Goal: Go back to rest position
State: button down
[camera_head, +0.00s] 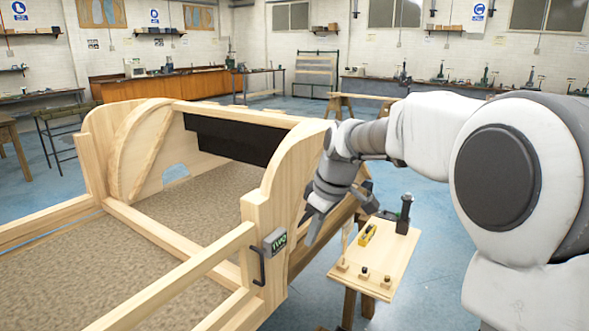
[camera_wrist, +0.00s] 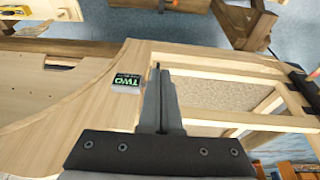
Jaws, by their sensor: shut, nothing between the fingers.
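My gripper (camera_head: 308,228) is at the end of my white and grey arm, between the wooden bodyframe (camera_head: 261,207) and the small tool table in the head view. In the wrist view my gripper (camera_wrist: 157,68) shows its two dark fingers together, with nothing between them. The fingers are in front of the pale wood panel of the bodyframe (camera_wrist: 135,58). A small grey box with green lettering (camera_head: 275,241) is on the frame's corner post. I cannot tell whether the fingers touch the wood.
The tool table (camera_head: 376,283) holds a yellow tool (camera_head: 367,234), a black tool (camera_head: 404,214) and small knobs. A black handle (camera_head: 259,266) is on the frame below the lettered box. Blue floor is free behind the tool table. Workbenches line the far walls.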

jog(key=s+d+r+m+t+h+p, duration=0.1)
jog(key=s+d+r+m, duration=0.2)
jog(key=s, duration=0.5)
jog(key=s+d+r+m+t+h+p, duration=0.1)
jog(key=s+d+r+m, duration=0.25)
jog(key=s, duration=0.45)
jog(key=s+d+m, duration=0.2)
jog(key=s, duration=0.3)
jog(key=s+d+f+m+t, duration=0.1)
jog(key=s+m, duration=0.1)
jog(key=s, duration=0.4)
jog(key=shift+s+d+f+m+p, duration=0.2)
jog(key=shift+d+f+m+p, duration=0.1)
jog(key=shift+d+m, duration=0.05)
jog(key=shift+a, duration=0.15)
